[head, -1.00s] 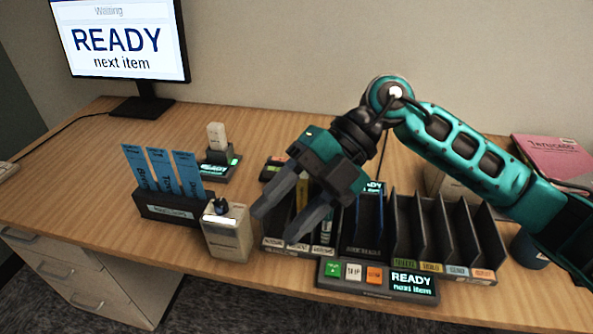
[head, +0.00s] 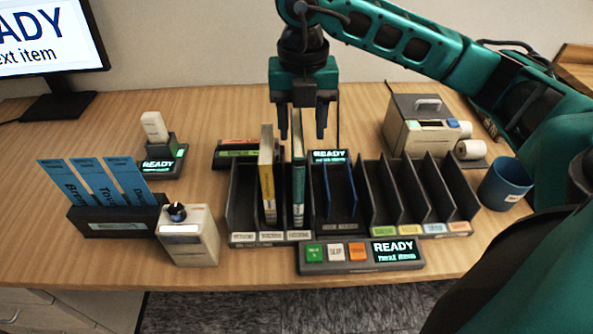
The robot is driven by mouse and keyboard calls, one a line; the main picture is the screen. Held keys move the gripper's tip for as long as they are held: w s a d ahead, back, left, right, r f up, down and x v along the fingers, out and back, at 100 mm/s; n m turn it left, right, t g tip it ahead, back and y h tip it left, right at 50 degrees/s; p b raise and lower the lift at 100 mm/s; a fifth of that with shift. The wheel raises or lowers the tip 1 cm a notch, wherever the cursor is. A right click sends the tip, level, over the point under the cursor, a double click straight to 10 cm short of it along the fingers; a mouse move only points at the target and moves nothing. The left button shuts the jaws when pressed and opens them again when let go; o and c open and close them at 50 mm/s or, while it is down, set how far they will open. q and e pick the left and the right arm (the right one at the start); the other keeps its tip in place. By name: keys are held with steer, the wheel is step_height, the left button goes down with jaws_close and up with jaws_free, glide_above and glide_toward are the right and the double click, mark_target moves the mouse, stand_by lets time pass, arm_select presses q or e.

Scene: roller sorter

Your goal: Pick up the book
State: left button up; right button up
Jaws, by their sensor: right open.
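Two books stand upright in a dark slotted rack (head: 238,200): a yellow book (head: 267,180) and a teal book (head: 299,185) to its right. Which one is meant by the book, I cannot tell. My right gripper (head: 302,132) points down above the rear of the rack, open and empty. Its fingers show to either side of the teal book's upper end in the picture. Whether they straddle it or hang behind it, I cannot tell. My left gripper is not in view.
A button panel with a READY display (head: 362,256) stands in front of the rack. A grey box with a knob (head: 188,237) and a holder with blue cards (head: 112,215) stand left. A label printer (head: 418,125) and blue cup (head: 505,184) stand right. Front-left desk is clear.

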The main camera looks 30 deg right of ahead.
steer(key=f, duration=0.2)
steer(key=w+f, duration=0.1)
steer(key=f, duration=0.2)
steer(key=shift+w+f, duration=0.1)
steer(key=shift+f, duration=0.2)
steer(key=shift+c, duration=0.2)
jaws_close()
steer(key=shift+r, duration=0.1)
